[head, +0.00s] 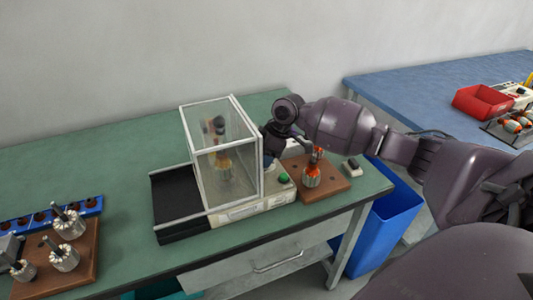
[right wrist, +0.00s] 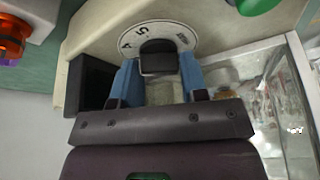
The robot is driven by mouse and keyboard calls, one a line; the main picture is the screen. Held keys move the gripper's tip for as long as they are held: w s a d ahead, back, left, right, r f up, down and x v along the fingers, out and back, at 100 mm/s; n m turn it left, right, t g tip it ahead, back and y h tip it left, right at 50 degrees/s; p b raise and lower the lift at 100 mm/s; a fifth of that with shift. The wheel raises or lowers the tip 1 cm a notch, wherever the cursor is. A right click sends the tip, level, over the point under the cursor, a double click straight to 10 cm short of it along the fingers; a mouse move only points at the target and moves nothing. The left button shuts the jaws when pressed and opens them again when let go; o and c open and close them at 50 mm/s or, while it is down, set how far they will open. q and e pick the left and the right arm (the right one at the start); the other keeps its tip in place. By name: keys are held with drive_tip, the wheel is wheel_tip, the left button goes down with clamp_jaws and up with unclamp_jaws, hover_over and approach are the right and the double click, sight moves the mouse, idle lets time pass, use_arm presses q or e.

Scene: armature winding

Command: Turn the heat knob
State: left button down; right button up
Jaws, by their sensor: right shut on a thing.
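The heat knob (right wrist: 158,58) is black and sits on a round white dial (right wrist: 128,40) with dark markings, on the cream machine housing. My right gripper (right wrist: 158,75) is shut on the knob, with one blue finger on each side of it. In the head view my right gripper (head: 272,147) is at the right side of the clear-walled machine (head: 222,158); the knob and fingertips are hidden there. My left gripper is not in view.
A green button (head: 283,178) is on the machine's front right. A wooden block (head: 327,188) with an orange-wound armature (head: 312,172) stands to the right. More armatures (head: 65,257) are at the left on the green table (head: 118,190). A blue bin (head: 395,212) is below right.

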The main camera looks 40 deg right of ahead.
drive_tip(key=o, duration=0.8)
drive_tip(key=shift+o, duration=0.5)
drive_tip(key=shift+d+r, duration=0.1)
drive_tip(key=shift+r, duration=0.2)
use_arm(q)
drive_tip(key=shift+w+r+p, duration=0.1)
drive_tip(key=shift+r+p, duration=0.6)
drive_tip(key=shift+p, duration=0.2)
use_arm(e)
drive_tip(key=v, duration=1)
drive_tip(key=shift+s, duration=0.15)
